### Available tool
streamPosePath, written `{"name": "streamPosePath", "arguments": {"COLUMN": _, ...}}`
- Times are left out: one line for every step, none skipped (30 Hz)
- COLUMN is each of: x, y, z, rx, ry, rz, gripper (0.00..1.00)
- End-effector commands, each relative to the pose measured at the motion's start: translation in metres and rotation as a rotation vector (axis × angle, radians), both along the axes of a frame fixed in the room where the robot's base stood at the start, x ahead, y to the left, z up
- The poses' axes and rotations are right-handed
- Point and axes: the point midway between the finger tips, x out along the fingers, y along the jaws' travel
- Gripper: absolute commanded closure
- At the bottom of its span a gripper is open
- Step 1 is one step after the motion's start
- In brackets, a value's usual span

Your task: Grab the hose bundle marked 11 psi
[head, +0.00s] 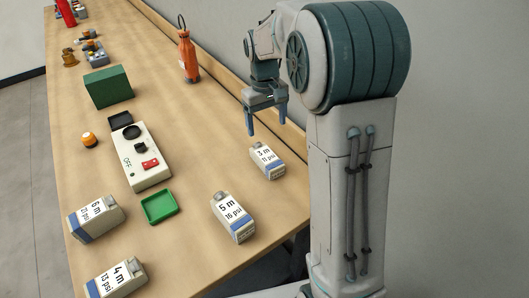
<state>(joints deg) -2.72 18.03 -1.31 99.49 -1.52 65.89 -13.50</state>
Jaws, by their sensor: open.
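The hose bundle marked "3 m 11 psi" (267,161) lies on the wooden bench near its right edge, a white block with a blue band and a grey top piece. My gripper (267,132) is open and empty, fingers pointing down, just behind and above this bundle. I cannot tell the exact height gap. Other bundles are marked "5 m 16 psi" (232,218) at the front middle, "4 m 13 psi" (115,279) at the front left, and "6 m" (95,219) at the left edge, its psi figure hard to read.
A white control box (142,158) marked OFF and a green tray (160,206) stand mid-bench. A green block (108,86), an orange knob (89,140) and an orange bottle-like object (187,55) stand further back. A wall runs along the right; bench (205,125) is clear left of my gripper.

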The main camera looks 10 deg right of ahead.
Motion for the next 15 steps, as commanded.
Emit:
{"name": "streamPosePath", "arguments": {"x": 0.013, "y": 0.001, "z": -0.008, "rx": -0.003, "ry": 0.021, "rz": 0.014, "gripper": 0.22}}
{"name": "streamPosePath", "arguments": {"x": 0.019, "y": 0.001, "z": -0.012, "rx": -0.004, "ry": 0.031, "rz": 0.021, "gripper": 0.22}}
{"name": "streamPosePath", "arguments": {"x": 0.027, "y": 0.002, "z": -0.017, "rx": -0.006, "ry": 0.044, "rz": 0.032, "gripper": 0.22}}
{"name": "streamPosePath", "arguments": {"x": 0.032, "y": 0.002, "z": -0.02, "rx": -0.007, "ry": 0.05, "rz": 0.039, "gripper": 0.22}}
{"name": "streamPosePath", "arguments": {"x": 0.036, "y": 0.002, "z": -0.024, "rx": -0.008, "ry": 0.057, "rz": 0.044, "gripper": 0.22}}
{"name": "streamPosePath", "arguments": {"x": 0.041, "y": 0.003, "z": -0.028, "rx": -0.009, "ry": 0.066, "rz": 0.05, "gripper": 0.22}}
{"name": "streamPosePath", "arguments": {"x": 0.044, "y": 0.003, "z": -0.03, "rx": -0.01, "ry": 0.07, "rz": 0.055, "gripper": 0.22}}
{"name": "streamPosePath", "arguments": {"x": 0.047, "y": 0.003, "z": -0.032, "rx": -0.01, "ry": 0.075, "rz": 0.059, "gripper": 0.22}}
{"name": "streamPosePath", "arguments": {"x": 0.049, "y": 0.004, "z": -0.035, "rx": -0.011, "ry": 0.08, "rz": 0.064, "gripper": 0.22}}
{"name": "streamPosePath", "arguments": {"x": 0.051, "y": 0.004, "z": -0.036, "rx": -0.01, "ry": 0.081, "rz": 0.066, "gripper": 0.22}}
{"name": "streamPosePath", "arguments": {"x": 0.052, "y": 0.004, "z": -0.038, "rx": -0.011, "ry": 0.084, "rz": 0.068, "gripper": 0.22}}
{"name": "streamPosePath", "arguments": {"x": 0.052, "y": 0.004, "z": -0.042, "rx": -0.011, "ry": 0.087, "rz": 0.07, "gripper": 0.22}}
{"name": "streamPosePath", "arguments": {"x": 0.052, "y": 0.004, "z": -0.045, "rx": -0.011, "ry": 0.089, "rz": 0.07, "gripper": 0.22}}
{"name": "streamPosePath", "arguments": {"x": 0.052, "y": 0.003, "z": -0.049, "rx": -0.011, "ry": 0.089, "rz": 0.071, "gripper": 0.22}}
{"name": "streamPosePath", "arguments": {"x": 0.051, "y": 0.003, "z": -0.055, "rx": -0.011, "ry": 0.091, "rz": 0.071, "gripper": 0.22}}
